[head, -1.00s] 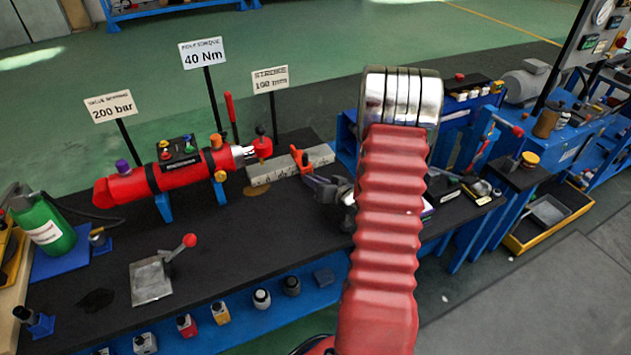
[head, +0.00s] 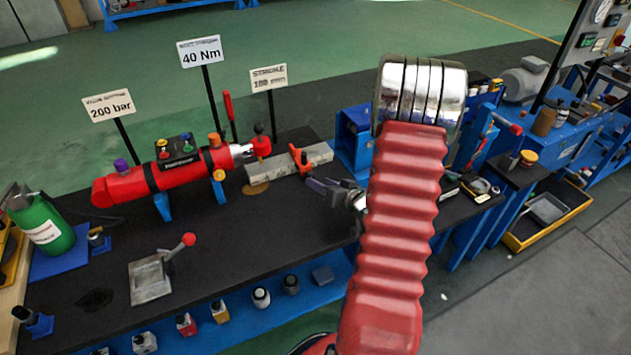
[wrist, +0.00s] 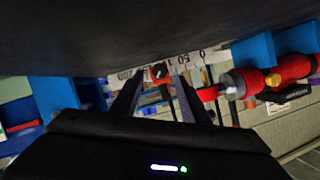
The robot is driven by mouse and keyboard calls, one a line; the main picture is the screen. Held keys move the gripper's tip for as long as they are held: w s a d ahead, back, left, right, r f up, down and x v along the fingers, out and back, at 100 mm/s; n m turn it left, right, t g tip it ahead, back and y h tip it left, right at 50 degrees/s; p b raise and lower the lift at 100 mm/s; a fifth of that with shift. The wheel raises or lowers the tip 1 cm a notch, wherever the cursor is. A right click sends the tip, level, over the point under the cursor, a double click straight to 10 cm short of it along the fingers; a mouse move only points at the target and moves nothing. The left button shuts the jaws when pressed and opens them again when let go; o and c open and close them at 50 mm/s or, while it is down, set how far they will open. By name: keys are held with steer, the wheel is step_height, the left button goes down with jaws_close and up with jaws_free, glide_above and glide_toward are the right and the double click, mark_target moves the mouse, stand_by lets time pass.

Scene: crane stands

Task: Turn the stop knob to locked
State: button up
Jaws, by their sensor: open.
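The stop with its orange-red knob (head: 299,156) sits on the grey stroke scale (head: 265,171), at the rod end of the red cylinder (head: 130,184). My gripper (head: 312,183) is open and empty, to the lower right of the stop and apart from it. In the wrist view the stop knob (wrist: 159,71) shows small and dark red between my two open fingers (wrist: 160,80), beyond their tips. The scale (wrist: 197,56) with its numbers runs behind it. Any lock marking on the knob is too small to read.
Signs reading 200 bar (head: 109,105), 40 Nm (head: 201,51) and a stroke sign (head: 268,77) stand on posts behind the cylinder. A red-ball lever (head: 188,240) stands at the front left. A blue stand (head: 354,140) is right of the scale.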

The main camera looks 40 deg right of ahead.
steer(key=v, duration=0.9)
steer(key=shift+w, duration=0.15)
steer(key=shift+w+r, duration=0.2)
steer(key=shift+r, duration=0.05)
steer(key=w+a+r+n+g+h, duration=0.1)
steer(key=w+a+r+g+h, duration=0.1)
steer(key=a+r, duration=0.45)
steer(key=w+a+r+n+g+h, duration=0.1)
steer(key=w+a+r+n+g, duration=0.15)
steer(key=a+r, duration=0.4)
steer(key=s+a+r+n+g+y, duration=0.1)
steer(key=s+a+r+g+y, duration=0.1)
steer(key=s+a, duration=0.5)
steer(key=s+a+r+n+g+y, duration=0.1)
steer(key=s+a+r, duration=0.3)
steer(key=s+a, duration=0.4)
steer(key=a+n+y, duration=0.1)
steer(key=a, duration=0.6)
steer(key=shift+s+r+g+y, duration=0.2)
steer(key=shift+r+g+y, duration=0.1)
steer(key=shift+g+y, duration=0.1)
